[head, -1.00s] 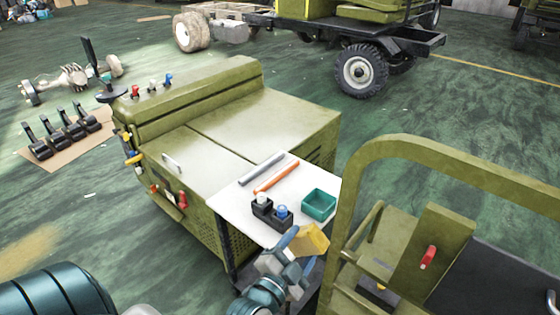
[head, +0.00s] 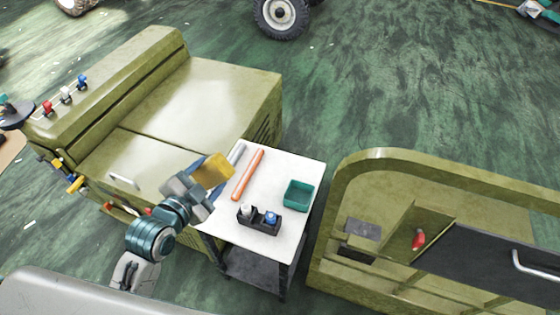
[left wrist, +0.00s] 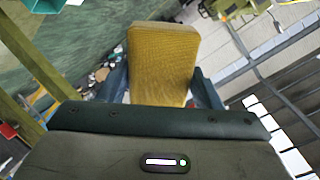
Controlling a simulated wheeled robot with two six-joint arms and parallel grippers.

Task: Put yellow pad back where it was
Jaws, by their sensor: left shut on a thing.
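The yellow pad (head: 213,170) is a small yellow block, held in my left gripper (head: 203,172) over the left edge of the white-topped cart (head: 300,163). In the left wrist view the pad (left wrist: 162,62) shows a textured yellow face between the two blue fingers of the gripper (left wrist: 162,88). The gripper is shut on it. The pad appears above the tabletop, but the gap below it is hidden. My right gripper is not in view.
On the cart lie an orange stick (head: 248,174) and a grey stick (head: 236,154). A black holder (head: 258,221) with two bottles and a green open box (head: 299,195) stand there too. A green cabinet (head: 215,95) is at left, a green vehicle frame (head: 365,160) at right.

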